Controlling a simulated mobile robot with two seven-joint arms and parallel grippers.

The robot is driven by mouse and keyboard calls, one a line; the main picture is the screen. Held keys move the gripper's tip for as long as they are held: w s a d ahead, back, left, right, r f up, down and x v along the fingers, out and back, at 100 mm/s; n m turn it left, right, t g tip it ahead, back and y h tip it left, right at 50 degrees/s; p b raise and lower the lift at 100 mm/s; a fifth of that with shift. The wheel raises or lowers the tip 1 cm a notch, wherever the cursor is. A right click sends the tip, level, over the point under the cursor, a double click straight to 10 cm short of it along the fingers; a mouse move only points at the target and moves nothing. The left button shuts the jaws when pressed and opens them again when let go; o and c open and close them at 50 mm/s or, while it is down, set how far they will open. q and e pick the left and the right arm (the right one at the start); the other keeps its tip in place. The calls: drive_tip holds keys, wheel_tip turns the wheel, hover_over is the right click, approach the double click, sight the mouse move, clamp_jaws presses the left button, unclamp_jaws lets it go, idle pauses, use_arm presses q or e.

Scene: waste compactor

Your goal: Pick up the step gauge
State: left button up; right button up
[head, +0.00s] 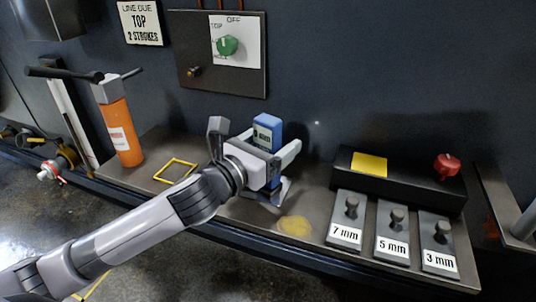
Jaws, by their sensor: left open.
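The step gauge, which I take to be the blue device with a small display (267,130), stands upright on the shelf at the middle of the head view. My left gripper (271,143) is in front of it, with its light fingers apart on either side of the gauge's blue body. The gripper is open; whether a finger touches the gauge cannot be told. The gripper's body hides the middle of the gauge, and its grey foot shows below. My right gripper is not in view.
Grey blocks labelled 7 mm (345,228), 5 mm (392,238) and 3 mm (438,250) lie at the right, before a black box with a red knob (446,165). An orange cylinder (122,135) and a yellow square outline (176,170) are left. A panel (190,55) hangs behind.

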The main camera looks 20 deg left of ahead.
use_arm(q)
drive_tip(key=shift+w+d, duration=0.1)
drive_tip(key=shift+w, duration=0.15)
drive_tip(key=c, duration=1.2)
drive_tip(key=shift+r, duration=0.15)
